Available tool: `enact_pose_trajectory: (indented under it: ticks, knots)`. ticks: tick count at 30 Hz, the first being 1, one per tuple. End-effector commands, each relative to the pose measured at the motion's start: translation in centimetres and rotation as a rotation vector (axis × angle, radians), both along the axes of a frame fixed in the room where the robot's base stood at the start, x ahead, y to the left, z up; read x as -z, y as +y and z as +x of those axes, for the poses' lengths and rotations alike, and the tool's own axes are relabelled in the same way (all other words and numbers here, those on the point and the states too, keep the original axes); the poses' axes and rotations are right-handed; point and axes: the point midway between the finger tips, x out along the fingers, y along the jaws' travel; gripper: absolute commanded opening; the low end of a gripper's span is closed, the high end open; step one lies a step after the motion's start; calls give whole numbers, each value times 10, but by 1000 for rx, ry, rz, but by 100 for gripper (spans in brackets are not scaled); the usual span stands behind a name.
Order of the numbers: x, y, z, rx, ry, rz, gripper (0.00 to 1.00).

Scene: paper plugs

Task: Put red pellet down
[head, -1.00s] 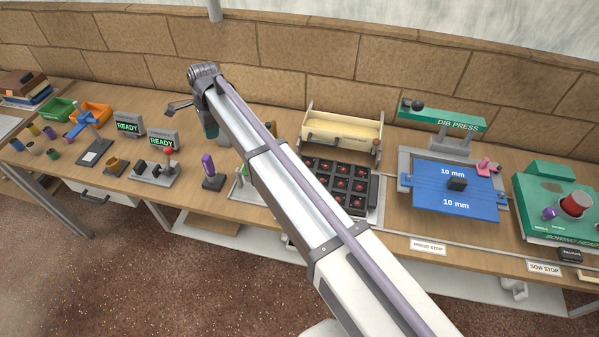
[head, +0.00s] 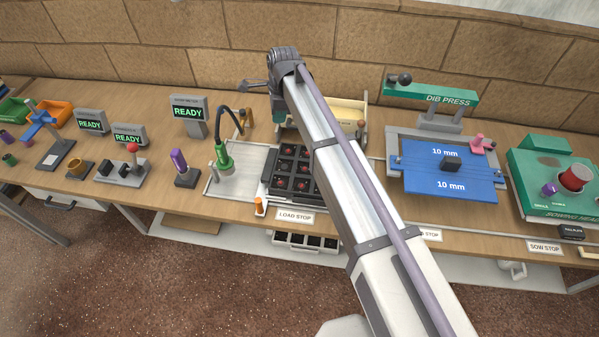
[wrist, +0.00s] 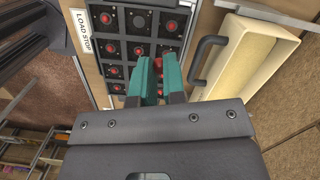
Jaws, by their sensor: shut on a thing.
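My gripper (wrist: 158,82) shows in the wrist view with its teal fingers shut on a small red pellet (wrist: 157,63); the fingers hide part of it. Beyond the fingertips is the black tray of square cells (wrist: 125,46). Most visible cells hold a red disc, and one in the row farthest from my gripper shows a dark centre without red. The fingertips overlap the tray's near part in this view; I cannot tell their height above it. In the head view the tray (head: 268,187) lies left of my arm, which covers its right side.
A cream bin with a dark handle (wrist: 258,62) stands right beside the tray. A green curved-neck device (head: 223,158) stands left of the tray, and a small orange-topped bottle (head: 259,206) near its front corner. The blue press plate (head: 425,180) is to the right.

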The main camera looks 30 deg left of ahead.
Motion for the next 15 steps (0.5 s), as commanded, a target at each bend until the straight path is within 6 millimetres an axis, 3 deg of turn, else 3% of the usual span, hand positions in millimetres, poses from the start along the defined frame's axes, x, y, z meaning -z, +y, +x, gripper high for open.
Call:
enact_pose_trajectory:
  ticks: [1, 4, 9, 13, 15]
  knots:
    - [27, -9, -8, 31, 0, 0, 0]
    - [48, -23, -20, 121, 0, 0, 0]
    - [59, -37, -32, 279, 3, 0, 0]
    - [58, -37, -31, 306, 3, 0, 0]
    - [69, -37, -31, 305, 3, 0, 0]
